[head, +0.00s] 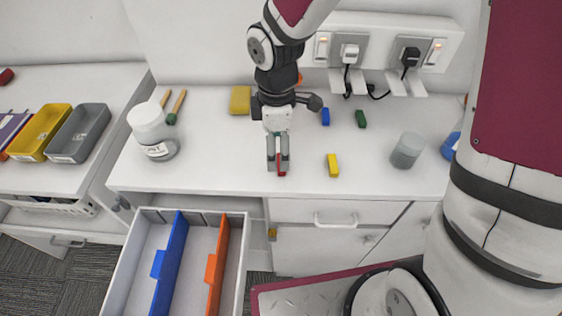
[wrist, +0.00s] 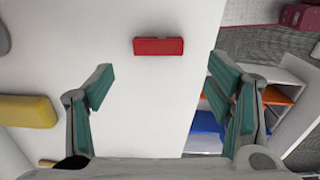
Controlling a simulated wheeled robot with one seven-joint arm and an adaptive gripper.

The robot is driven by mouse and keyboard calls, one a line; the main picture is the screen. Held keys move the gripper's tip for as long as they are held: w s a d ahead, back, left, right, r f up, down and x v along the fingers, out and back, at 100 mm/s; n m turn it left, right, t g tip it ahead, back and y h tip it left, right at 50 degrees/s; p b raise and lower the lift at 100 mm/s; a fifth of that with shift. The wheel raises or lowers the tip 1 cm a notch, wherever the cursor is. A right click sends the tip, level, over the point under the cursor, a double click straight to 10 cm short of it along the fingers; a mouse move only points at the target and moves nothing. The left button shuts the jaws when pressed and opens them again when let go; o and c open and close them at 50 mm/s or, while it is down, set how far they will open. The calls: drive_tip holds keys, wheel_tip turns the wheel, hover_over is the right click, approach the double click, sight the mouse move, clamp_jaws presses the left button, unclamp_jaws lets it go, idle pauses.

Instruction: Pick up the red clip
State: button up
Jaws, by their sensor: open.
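The red clip (wrist: 158,46) is a small red bar lying on the white counter (wrist: 130,120). In the wrist view it lies beyond my fingertips and between their lines, apart from both. In the head view the red clip (head: 281,164) shows partly, near the counter's front edge, with my gripper over and around it in the picture. My gripper (head: 278,168) points down at it; in the wrist view my gripper (wrist: 160,72) is open with nothing between its teal-padded fingers. The gripper hides part of the clip in the head view.
A yellow block (head: 333,165) lies right of the gripper, with a blue block (head: 325,117) and a green block (head: 360,118) behind. A grey cup (head: 407,150) stands further right, a white jar (head: 150,130) left. An open drawer (head: 143,262) with dividers juts out below the counter.

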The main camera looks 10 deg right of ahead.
sight(278, 162)
wheel_tip(278, 162, down, 5)
drive_tip(key=shift+f, duration=0.1)
idle(0.3)
drive_tip(key=c, duration=0.9)
